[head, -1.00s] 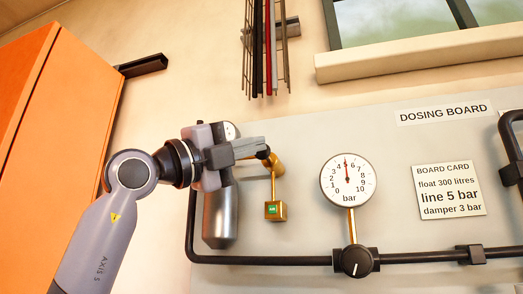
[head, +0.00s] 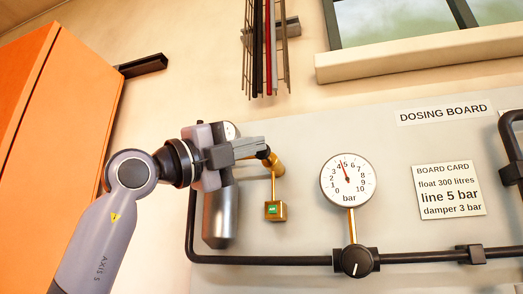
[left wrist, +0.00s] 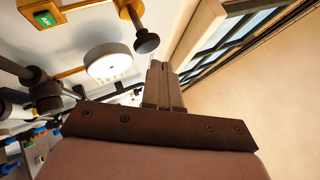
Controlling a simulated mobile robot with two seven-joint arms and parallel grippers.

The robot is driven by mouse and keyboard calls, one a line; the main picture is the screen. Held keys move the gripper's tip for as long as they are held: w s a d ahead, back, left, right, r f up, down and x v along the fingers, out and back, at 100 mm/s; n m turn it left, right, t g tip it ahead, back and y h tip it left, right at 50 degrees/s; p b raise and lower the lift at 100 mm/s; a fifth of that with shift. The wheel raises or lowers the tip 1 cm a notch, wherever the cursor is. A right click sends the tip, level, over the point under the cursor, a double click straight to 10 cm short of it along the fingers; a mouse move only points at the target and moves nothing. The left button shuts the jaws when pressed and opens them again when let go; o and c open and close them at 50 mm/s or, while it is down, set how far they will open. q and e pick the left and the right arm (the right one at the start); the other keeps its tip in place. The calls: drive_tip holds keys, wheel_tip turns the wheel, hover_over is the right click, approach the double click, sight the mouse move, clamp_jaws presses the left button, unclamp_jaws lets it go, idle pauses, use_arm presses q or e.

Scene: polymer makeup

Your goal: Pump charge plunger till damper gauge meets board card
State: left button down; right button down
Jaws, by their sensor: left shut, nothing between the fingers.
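My left gripper (head: 262,143) is shut and empty, its fingers pointing right just above the black knob (head: 263,153) of a brass plunger (head: 278,166). In the left wrist view the closed fingertips (left wrist: 158,65) are beside the black knob (left wrist: 146,42), with a visible gap in the picture. A small white gauge (head: 231,130) above a silver vessel (head: 220,218) is mostly hidden behind the gripper; its reading cannot be seen. The large bar gauge (head: 347,182) has its needle a little below 5. The board card (head: 450,190) reads line 5 bar, damper 3 bar. My right gripper is out of view.
A brass block with a green label (head: 275,210) hangs below the plunger. A black valve knob (head: 356,261) sits on the dark pipe (head: 265,260). An orange cabinet (head: 60,110) stands at the left. Hanging rods (head: 267,50) are above the gripper.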

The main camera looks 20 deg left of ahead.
sight(260, 154)
use_arm(q)
drive_tip(key=shift+w, duration=0.1)
drive_tip(key=shift+w, duration=0.35)
drive_tip(key=shift+w+p, duration=1.3)
drive_tip(key=shift+w, duration=0.25)
idle(1.6)
drive_tip(key=shift+s+f+b, duration=0.15)
drive_tip(key=shift+s+b, duration=0.25)
drive_tip(key=shift+b, duration=0.1)
drive_tip(key=shift+s+b, duration=1.1)
drive_tip(key=shift+s, duration=0.45)
